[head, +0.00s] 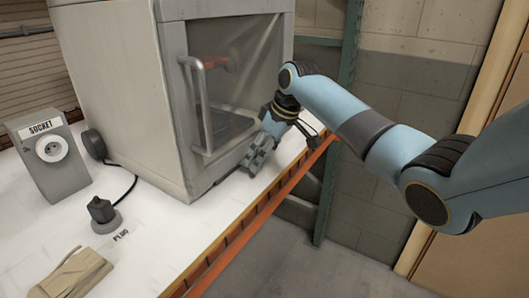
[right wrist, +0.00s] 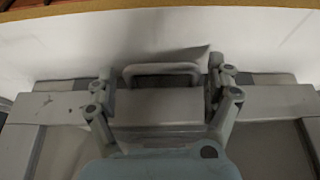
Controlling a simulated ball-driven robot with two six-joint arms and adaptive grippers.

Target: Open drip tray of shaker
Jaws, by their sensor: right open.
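The shaker (head: 120,90) is a big grey cabinet on the white bench, with a glazed front door and a long upright door handle (head: 205,105). My right gripper (head: 255,160) is low at the shaker's front, near the bench edge, and hides that part of its base. In the right wrist view the gripper (right wrist: 161,78) is open. Its two fingers stand either side of a grey loop handle (right wrist: 163,68), which looks like the drip tray's, and a grey block (right wrist: 160,106). I cannot tell whether the fingers touch it. My left gripper is out of view.
A socket box (head: 46,155), a black plug (head: 101,210) with a cable and a beige wooden piece (head: 75,272) are on the bench at left. An orange beam (head: 265,212) runs along the bench edge. Open floor (head: 290,265) lies beyond it.

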